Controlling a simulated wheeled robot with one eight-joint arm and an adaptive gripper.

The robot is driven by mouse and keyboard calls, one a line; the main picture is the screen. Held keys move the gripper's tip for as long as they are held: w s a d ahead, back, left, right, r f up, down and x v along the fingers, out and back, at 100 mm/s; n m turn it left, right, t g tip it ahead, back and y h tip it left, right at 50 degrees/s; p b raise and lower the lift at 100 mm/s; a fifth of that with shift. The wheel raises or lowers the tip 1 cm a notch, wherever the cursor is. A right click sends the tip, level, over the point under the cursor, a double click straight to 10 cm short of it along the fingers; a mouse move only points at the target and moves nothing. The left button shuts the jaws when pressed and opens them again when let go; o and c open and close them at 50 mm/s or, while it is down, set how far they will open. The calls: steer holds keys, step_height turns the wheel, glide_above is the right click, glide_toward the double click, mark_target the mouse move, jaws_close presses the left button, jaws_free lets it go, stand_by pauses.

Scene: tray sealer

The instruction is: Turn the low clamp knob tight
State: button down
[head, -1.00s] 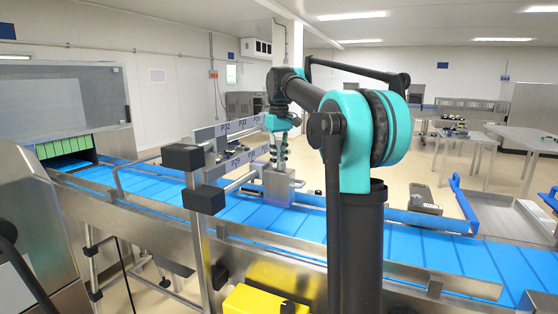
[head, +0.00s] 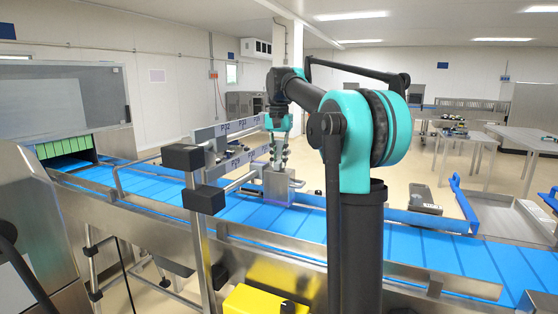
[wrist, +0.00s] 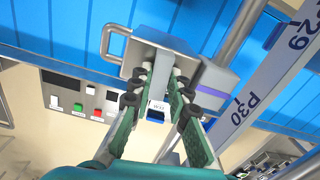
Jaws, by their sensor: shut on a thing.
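My gripper (head: 279,160) points down at the grey metal clamp block (head: 277,187) over the blue belt. In the wrist view its two green-padded fingers (wrist: 163,78) reach the block (wrist: 165,48), close together at the tips. A bar handle (wrist: 113,44) sticks out from one side of the block. A small white and blue piece (wrist: 157,106) shows between the fingers.
Grey guide rails marked with P numbers (head: 229,128) stand just left of and behind my gripper; one (wrist: 250,98) runs close by in the wrist view. Black clamp blocks on a post (head: 183,157) stand in front. A button panel (wrist: 80,97) lies beyond the belt.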

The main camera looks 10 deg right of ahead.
mark_target(279, 162)
steer(key=shift+m, duration=0.6)
steer(key=c, duration=1.4)
jaws_free()
steer(key=shift+c, duration=0.2)
step_height(279, 162, up, 12)
